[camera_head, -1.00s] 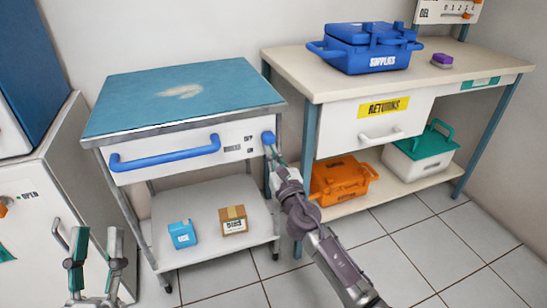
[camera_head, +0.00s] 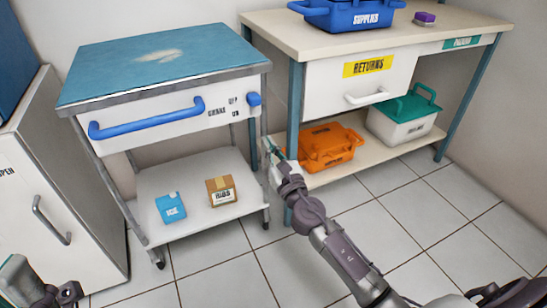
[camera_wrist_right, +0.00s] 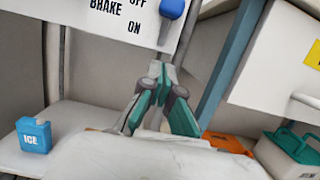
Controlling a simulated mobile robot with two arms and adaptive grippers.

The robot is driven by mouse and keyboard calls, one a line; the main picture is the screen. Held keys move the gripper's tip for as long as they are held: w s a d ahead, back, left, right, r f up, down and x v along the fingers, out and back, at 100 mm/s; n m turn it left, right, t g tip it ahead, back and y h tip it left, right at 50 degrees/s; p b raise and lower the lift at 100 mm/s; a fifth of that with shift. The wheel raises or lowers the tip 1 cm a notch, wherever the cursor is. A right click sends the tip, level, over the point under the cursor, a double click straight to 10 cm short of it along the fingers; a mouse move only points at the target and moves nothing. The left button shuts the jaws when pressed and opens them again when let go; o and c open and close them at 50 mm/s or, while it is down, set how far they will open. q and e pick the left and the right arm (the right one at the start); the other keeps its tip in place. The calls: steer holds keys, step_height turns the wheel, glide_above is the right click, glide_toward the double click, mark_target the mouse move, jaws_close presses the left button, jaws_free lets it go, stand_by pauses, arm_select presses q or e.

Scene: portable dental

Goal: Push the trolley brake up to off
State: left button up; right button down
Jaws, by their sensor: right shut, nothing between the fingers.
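The trolley (camera_head: 165,90) has a teal top and a white front panel with a long blue handle. At the panel's right end is the blue brake knob (camera_head: 254,99), level with the OFF label and above ON. In the right wrist view the brake knob (camera_wrist_right: 172,9) is at the top edge, at the upper part of its slot. My right gripper (camera_head: 268,145) is shut and empty, below the knob and apart from it; its closed fingertips (camera_wrist_right: 161,70) point up in the wrist view. My left gripper (camera_head: 40,288) is only partly in view at the bottom left, its fingers cut off.
A bench (camera_head: 270,34) with a returns drawer (camera_head: 350,88) stands right of the trolley, its leg close to my right gripper. An orange case (camera_head: 328,146) is on its lower shelf.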

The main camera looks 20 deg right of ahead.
steer(key=shift+v, duration=1.65)
